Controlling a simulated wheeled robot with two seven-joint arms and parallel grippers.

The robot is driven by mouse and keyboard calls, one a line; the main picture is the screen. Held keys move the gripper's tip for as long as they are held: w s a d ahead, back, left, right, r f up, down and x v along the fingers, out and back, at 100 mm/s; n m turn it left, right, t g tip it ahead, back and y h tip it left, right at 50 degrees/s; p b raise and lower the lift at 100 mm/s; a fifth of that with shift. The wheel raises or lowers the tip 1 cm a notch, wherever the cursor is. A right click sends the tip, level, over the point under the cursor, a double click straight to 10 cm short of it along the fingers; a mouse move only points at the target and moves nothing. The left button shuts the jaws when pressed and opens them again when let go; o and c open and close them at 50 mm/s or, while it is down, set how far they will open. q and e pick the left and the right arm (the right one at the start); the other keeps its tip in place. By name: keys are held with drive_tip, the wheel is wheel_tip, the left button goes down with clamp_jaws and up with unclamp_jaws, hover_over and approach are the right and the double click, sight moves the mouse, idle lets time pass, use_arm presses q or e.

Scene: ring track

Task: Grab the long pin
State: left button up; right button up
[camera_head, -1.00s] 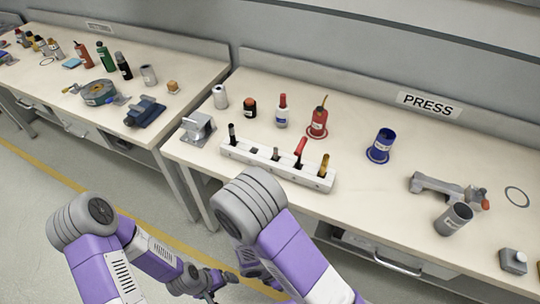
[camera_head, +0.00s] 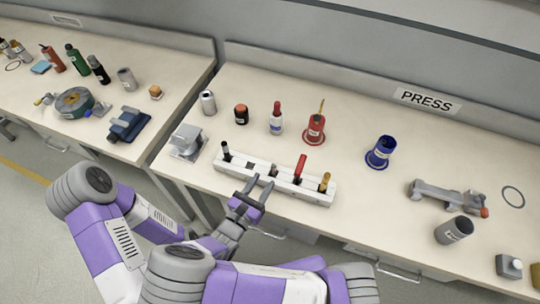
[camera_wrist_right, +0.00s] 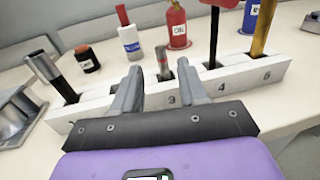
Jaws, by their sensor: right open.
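A white pin rack (camera_head: 235,171) with numbered holes stands near the table's front edge. I cannot tell by a label which one is the long pin. My right gripper (camera_head: 257,187) is open at the rack's front, close to the short pin. In the right wrist view, its fingers (camera_wrist_right: 157,84) point at the rack, with the short pin (camera_wrist_right: 163,65) beyond the gap between them. My left gripper is not seen.
Behind the rack stand a red-capped white bottle (camera_head: 276,121), a red oil can (camera_head: 314,128) and a black jar (camera_head: 241,114). A grey metal block (camera_head: 187,141) is left of the rack.

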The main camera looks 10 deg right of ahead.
sight(272, 169)
drive_tip(key=shift+x, duration=1.05)
drive_tip(key=shift+w+d+b, duration=0.25)
drive_tip(key=shift+d+b, duration=0.05)
drive_tip(key=x, duration=0.2)
drive_tip(key=b+x, duration=0.1)
drive_tip(key=shift+w+d+f, duration=0.1)
drive_tip(key=shift+d+f, duration=0.1)
drive_tip(key=shift+f, duration=0.1)
drive_tip(key=shift+w+d, duration=0.35)
drive_tip(key=shift+w, duration=0.05)
drive_tip(key=shift+r, duration=0.1)
clamp_jaws()
